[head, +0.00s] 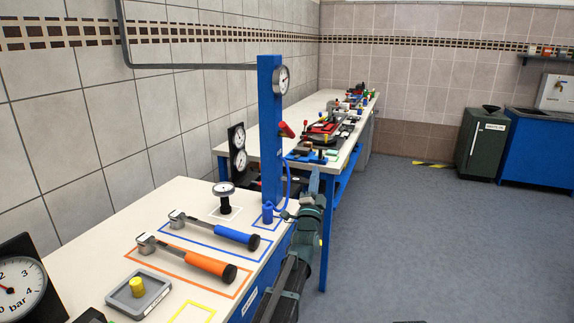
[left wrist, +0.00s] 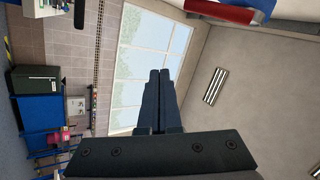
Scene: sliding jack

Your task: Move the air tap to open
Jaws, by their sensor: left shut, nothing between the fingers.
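The air tap (head: 286,130) has a red handle and sits on the right side of a tall blue post (head: 269,130). The handle sticks out to the right and tilts slightly. My left gripper (head: 314,180) is right of the post and below the tap, apart from it, pointing up. In the left wrist view its dark fingers (left wrist: 158,85) are together with nothing between them. A red and blue part (left wrist: 230,10) crosses the top of that view; I cannot tell for certain that it is the tap.
A gauge (head: 282,80) is on the post and a blue hose (head: 288,190) hangs below the tap. The near bench holds a blue-handled tool (head: 230,234), an orange-handled tool (head: 200,262) and a dial (head: 224,190). A cluttered far bench (head: 228,147) stands behind.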

